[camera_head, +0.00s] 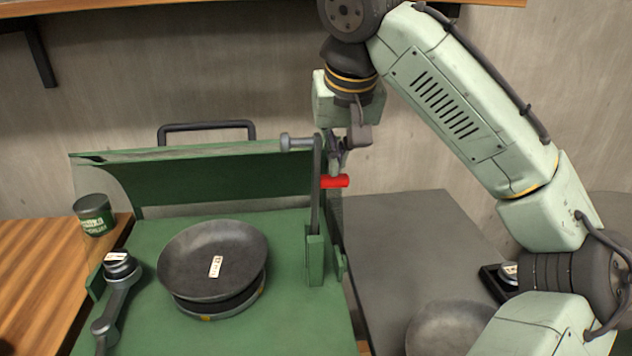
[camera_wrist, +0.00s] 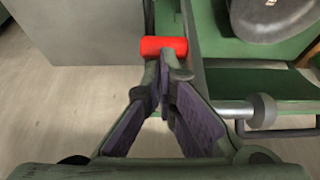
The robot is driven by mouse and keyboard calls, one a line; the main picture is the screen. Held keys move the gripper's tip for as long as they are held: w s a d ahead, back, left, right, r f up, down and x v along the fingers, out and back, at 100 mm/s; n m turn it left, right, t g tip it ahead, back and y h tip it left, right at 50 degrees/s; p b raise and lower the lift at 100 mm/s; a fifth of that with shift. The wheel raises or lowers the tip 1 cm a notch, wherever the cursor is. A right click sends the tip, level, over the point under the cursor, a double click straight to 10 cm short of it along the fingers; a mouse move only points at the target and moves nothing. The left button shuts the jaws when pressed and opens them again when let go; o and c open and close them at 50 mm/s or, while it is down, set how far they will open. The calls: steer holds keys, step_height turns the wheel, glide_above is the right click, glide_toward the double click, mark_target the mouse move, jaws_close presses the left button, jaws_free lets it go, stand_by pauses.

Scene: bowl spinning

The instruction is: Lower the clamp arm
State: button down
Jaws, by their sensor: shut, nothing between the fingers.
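The clamp arm (camera_head: 317,185) stands upright at the right edge of the green machine (camera_head: 290,325), rising from a green post (camera_head: 315,260). A red handle (camera_head: 335,181) sticks out to the right from the clamp arm, and a grey rod with a knob (camera_head: 286,142) sticks out to the left near its top. My gripper (camera_head: 337,172) is shut and empty just above the red handle. In the wrist view, the fingertips (camera_wrist: 167,60) are at the red handle (camera_wrist: 164,47), not around it; I cannot tell whether they touch. The rod's knob (camera_wrist: 263,110) lies right of the fingers.
A dark bowl (camera_head: 213,258) with a label sits on a turntable on the machine. A crank (camera_head: 118,290) stands at its left, and a green can (camera_head: 94,214) farther left. Another bowl (camera_head: 445,328) lies on the grey table (camera_head: 400,240). A raised cover (camera_head: 220,180) stands behind the bowl.

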steer(key=s+a+f, duration=0.1)
steer(key=a+f, duration=0.1)
steer(key=a, duration=0.6)
steer(key=s+a+f+b, duration=0.1)
steer(key=s+a+f, duration=0.1)
steer(key=a, duration=0.6)
steer(key=shift+f, duration=0.7)
stand_by(1.7)
steer(key=shift+s+r, duration=0.1)
step_height(320, 180, up, 12)
steer(key=p, duration=0.4)
stand_by(0.6)
